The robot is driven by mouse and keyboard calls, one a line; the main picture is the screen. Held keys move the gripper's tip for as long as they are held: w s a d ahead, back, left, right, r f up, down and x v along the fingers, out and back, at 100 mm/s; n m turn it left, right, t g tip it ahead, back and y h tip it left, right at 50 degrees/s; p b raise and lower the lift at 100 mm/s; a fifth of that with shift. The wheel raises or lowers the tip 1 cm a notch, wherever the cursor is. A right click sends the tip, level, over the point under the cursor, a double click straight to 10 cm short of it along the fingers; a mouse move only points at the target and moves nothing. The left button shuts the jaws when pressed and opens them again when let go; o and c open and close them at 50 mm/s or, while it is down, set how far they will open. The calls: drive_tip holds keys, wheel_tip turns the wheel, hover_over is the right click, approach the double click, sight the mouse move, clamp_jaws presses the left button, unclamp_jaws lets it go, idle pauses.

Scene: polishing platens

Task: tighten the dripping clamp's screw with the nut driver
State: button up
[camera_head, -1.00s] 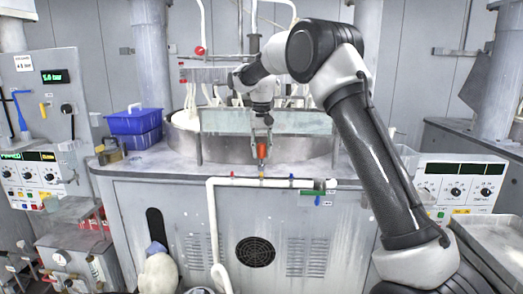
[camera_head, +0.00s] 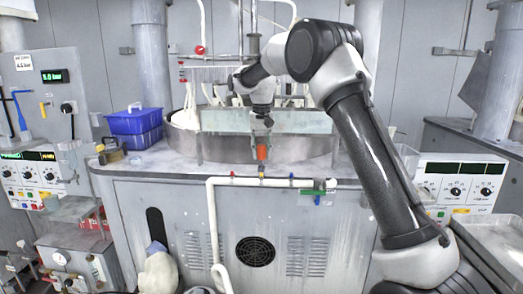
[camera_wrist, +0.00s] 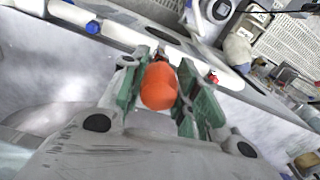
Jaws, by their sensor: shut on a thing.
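My gripper (camera_head: 262,133) points down in front of the round tank and is shut on the orange handle of the nut driver (camera_head: 262,152). In the wrist view the handle (camera_wrist: 158,88) sits between the two green finger pads. The driver stands upright, its lower end at the yellow clamp (camera_head: 262,176) on the white pipe (camera_head: 247,182). A red clamp (camera_head: 232,175) and a blue clamp (camera_head: 291,178) sit on either side. I cannot make out a drip.
The pipe runs along the front edge of the grey cabinet (camera_head: 190,195), with a green valve (camera_head: 318,193) at its right end. Behind is the metal tank (camera_head: 182,138). A blue box (camera_head: 135,122) and a brass-coloured object (camera_head: 110,151) stand left on the worktop.

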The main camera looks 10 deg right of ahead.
drive_tip(key=shift+f, duration=0.9)
drive_tip(key=o, duration=1.1)
wheel_tip(320, 180, up, 12)
drive_tip(key=shift+w+f+m, duration=0.2)
drive_tip(key=shift+f+m, duration=0.5)
drive_tip(key=shift+f, duration=4.9)
